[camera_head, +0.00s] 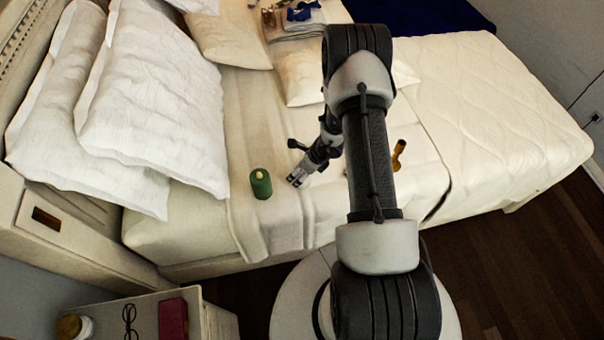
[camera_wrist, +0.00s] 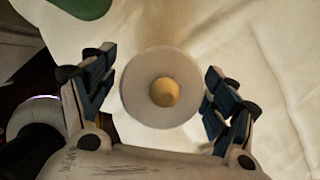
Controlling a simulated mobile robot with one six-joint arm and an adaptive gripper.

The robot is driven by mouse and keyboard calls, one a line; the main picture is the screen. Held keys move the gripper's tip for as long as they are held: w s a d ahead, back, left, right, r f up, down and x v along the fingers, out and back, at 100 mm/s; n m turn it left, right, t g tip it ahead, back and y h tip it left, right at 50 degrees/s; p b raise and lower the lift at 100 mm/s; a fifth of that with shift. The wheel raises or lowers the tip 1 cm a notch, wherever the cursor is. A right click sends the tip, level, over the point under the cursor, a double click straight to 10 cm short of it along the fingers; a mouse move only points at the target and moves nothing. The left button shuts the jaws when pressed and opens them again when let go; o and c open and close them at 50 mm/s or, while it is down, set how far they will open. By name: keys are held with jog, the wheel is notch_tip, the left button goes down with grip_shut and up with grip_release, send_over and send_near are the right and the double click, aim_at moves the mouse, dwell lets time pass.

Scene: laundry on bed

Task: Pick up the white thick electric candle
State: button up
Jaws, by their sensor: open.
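The white thick electric candle (camera_wrist: 137,98) shows from above in the wrist view, a round white top with a yellowish flame piece in its middle. My gripper (camera_wrist: 160,84) is open, with one finger on each side of the candle. A narrow gap shows at the left finger; the right finger is very close to the candle's edge, and I cannot tell whether it touches. In the head view my gripper (camera_head: 298,181) is low over the bed, and I cannot make out the white candle there.
A green candle (camera_head: 261,184) stands on the bed left of my gripper; its edge shows in the wrist view (camera_wrist: 82,6). White pillows (camera_head: 155,95) lie at the left. A brown bottle-like object (camera_head: 398,155) is right of my arm. A nightstand (camera_head: 145,318) stands at the lower left.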

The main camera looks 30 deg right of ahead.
jog(key=shift+c, duration=0.4)
jog(key=c, duration=1.1)
jog(key=shift+c, duration=0.2)
jog(key=shift+r, duration=0.15)
